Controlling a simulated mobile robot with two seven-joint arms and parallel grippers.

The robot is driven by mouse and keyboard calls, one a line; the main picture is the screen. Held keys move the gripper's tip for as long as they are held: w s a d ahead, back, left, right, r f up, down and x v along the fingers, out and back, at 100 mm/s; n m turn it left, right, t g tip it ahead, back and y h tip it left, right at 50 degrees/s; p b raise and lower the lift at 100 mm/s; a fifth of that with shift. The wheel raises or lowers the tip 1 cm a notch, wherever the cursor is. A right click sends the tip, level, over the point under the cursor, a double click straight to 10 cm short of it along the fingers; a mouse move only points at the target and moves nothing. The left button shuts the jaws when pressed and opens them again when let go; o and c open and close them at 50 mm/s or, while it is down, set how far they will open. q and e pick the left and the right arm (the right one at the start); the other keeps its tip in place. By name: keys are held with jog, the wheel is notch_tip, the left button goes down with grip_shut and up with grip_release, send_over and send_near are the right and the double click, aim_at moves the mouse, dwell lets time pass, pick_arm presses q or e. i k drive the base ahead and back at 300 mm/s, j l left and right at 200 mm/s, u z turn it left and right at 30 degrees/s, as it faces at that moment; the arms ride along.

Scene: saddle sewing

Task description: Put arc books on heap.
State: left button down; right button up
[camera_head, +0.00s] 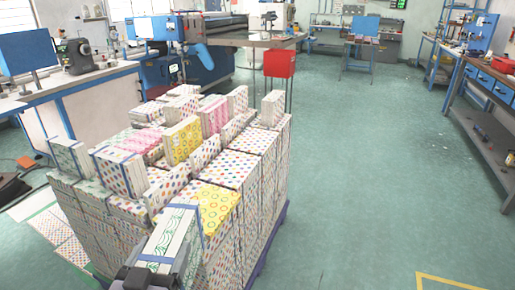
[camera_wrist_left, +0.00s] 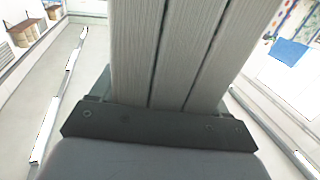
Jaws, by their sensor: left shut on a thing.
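The heap (camera_head: 232,168) is a large block of stacked book bundles with dotted covers, standing on a low purple-blue pallet (camera_head: 272,238). Its top is uneven, with several bundles standing higher, among them a yellow one (camera_head: 183,141) and a pink one (camera_head: 213,117). My left gripper (camera_head: 142,277), low in the head view, is shut on a bundle of arc books (camera_head: 172,237) with white-and-green covers and blue bands. The bundle overlaps the near side of the heap; I cannot tell if they touch. In the left wrist view its page edges (camera_wrist_left: 180,55) rise from the gripper (camera_wrist_left: 155,127).
A workbench with a monitor (camera_head: 28,52) stands on the left, and a blue machine (camera_head: 205,65) behind the heap. A red box (camera_head: 280,63) is beyond it. A bench with blue drawers (camera_head: 487,80) lines the right. The green floor between is clear.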

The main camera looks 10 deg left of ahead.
aim_at(226, 170)
jog(key=i+j+z, duration=0.65)
jog(key=i+j, duration=0.05)
jog(key=i, duration=0.05)
